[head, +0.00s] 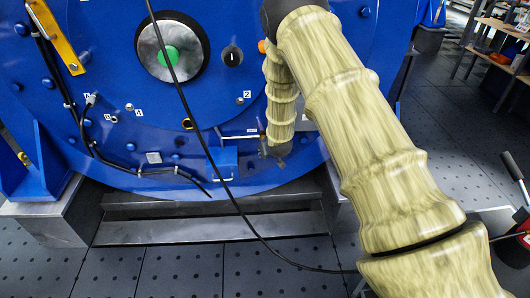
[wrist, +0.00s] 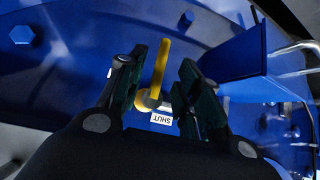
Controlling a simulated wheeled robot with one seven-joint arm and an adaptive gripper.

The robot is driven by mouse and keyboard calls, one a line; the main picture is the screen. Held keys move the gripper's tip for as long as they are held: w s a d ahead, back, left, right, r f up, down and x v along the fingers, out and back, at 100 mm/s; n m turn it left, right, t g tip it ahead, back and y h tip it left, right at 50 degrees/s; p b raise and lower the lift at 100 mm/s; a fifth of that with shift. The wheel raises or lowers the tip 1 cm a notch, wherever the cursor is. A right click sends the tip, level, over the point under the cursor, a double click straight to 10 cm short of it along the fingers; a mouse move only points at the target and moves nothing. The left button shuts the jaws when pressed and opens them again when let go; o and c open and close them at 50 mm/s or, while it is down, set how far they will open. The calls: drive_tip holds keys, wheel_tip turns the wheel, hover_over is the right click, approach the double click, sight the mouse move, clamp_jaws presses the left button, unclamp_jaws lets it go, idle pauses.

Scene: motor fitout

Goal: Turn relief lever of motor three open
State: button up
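A slim yellow lever (wrist: 159,68) stands out from the blue motor face in the wrist view, its pivot end near a white label reading SHUT (wrist: 162,119). My gripper (wrist: 163,60) is open, with one dark finger on each side of the lever. Gaps show between the fingers and the lever. In the head view my gripper (head: 274,150) is low on the front of the blue motor (head: 110,70), and the lever cannot be made out there. I cannot tell how deep the lever sits between the fingers.
A blue bracket (wrist: 232,58) with a metal bar projects right of the fingers in the wrist view. A black cable (head: 205,140) hangs across the motor front in the head view. A yellow handle (head: 55,38) is at upper left. Open floor (head: 430,140) lies to the right.

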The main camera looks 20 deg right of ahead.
drive_tip(key=v, duration=0.6)
drive_tip(key=shift+s+d+r, duration=0.1)
drive_tip(key=shift+s, duration=0.05)
drive_tip(key=s+a+f+g, duration=0.2)
drive_tip(key=s+f, duration=0.5)
drive_tip(key=s, duration=0.5)
drive_tip(key=s+a+f+g, duration=0.2)
drive_tip(key=s+f, duration=0.4)
drive_tip(key=s, duration=0.6)
drive_tip(key=s+a+f+g, duration=0.25)
drive_tip(key=s+f, duration=0.45)
drive_tip(key=s, duration=0.6)
drive_tip(key=s+a+g+y, duration=0.1)
drive_tip(key=s+a+g, duration=0.2)
drive_tip(key=s, duration=1.4)
wheel_tip(320, 180, up, 18)
drive_tip(key=p, duration=1.8)
drive_tip(key=shift+w+d+p, duration=0.2)
drive_tip(key=shift+w+p, duration=0.05)
drive_tip(key=shift+p, duration=0.05)
drive_tip(key=shift+t, duration=0.25)
